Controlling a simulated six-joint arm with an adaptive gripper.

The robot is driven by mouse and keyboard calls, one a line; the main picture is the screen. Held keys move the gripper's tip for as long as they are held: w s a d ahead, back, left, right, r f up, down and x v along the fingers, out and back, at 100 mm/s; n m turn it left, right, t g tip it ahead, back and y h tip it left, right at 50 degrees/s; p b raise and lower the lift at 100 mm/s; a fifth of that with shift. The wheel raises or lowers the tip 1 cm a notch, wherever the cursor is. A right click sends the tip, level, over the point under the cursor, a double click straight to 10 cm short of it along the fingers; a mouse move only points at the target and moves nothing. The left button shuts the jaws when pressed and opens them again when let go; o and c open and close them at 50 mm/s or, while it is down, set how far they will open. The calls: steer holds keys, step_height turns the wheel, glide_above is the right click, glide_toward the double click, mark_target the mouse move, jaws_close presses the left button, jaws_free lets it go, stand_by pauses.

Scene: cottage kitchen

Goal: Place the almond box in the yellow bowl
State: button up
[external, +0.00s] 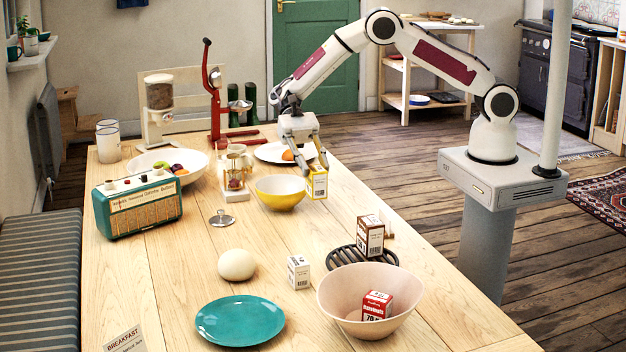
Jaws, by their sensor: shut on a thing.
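The yellow bowl (281,199) stands upright on the table, and its pale inside looks empty. My gripper (317,169) is just to the right of the bowl, pointing down. It is shut on a small yellow-and-white box (318,183), held upright close beside the bowl's right rim. The print on this box is too small to read, so I cannot confirm that it is the almond box. I cannot tell whether its base touches the table.
A plate with orange food (270,152) lies behind the bowl, and a glass-sided stand (235,184) is left of it. Nearer are a brown box (370,236) on a black rack (340,257), a white box (299,272) and a pink bowl (336,300) holding a red box (377,306).

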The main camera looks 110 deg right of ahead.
steer(key=w+d+m+t+h, duration=0.1)
steer(key=d+m+t, duration=0.3)
steer(key=d, duration=0.5)
steer(key=w+d+r+m+t+h, duration=0.1)
steer(key=d+m+t, duration=0.3)
steer(key=d, duration=0.4)
steer(key=shift+d+r+m+t+h, duration=0.3)
steer(key=shift+d+m+t+h, duration=0.1)
steer(key=shift+t+h, duration=0.4)
steer(key=shift+w+a, duration=0.1)
step_height(320, 180, down, 6)
steer(key=shift+f, duration=0.2)
steer(key=shift+f, duration=1.8)
steer(key=shift+f, duration=0.4)
steer(key=o, duration=1.1)
